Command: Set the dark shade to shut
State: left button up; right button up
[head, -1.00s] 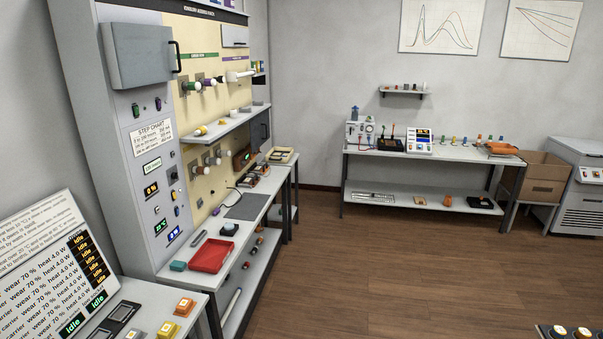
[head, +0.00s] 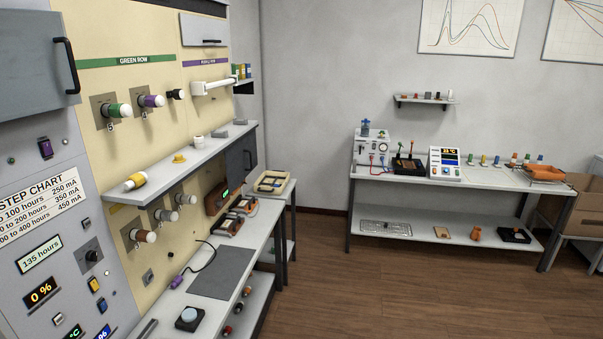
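I cannot tell for sure which part is the dark shade. A dark grey panel with a handle (head: 240,160) is at the far right end of the wall unit, below the shelf; I cannot tell whether it is open or shut. A large grey cover with a black handle (head: 30,65) is at the upper left of the unit. A smaller pale grey cover with a handle (head: 203,30) is at the top, above the purple label. Neither of my grippers is in view.
A shelf (head: 190,165) with small parts sticks out from the unit, above a bench with a dark mat (head: 222,270) and a cable. Green- and purple-ended fittings project from the panel. A table (head: 460,180) stands at the back wall. The wooden floor (head: 340,275) between is clear.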

aim_at(241, 158)
jog(key=z, duration=0.05)
jog(key=i, duration=1.95)
jog(key=z, duration=0.05)
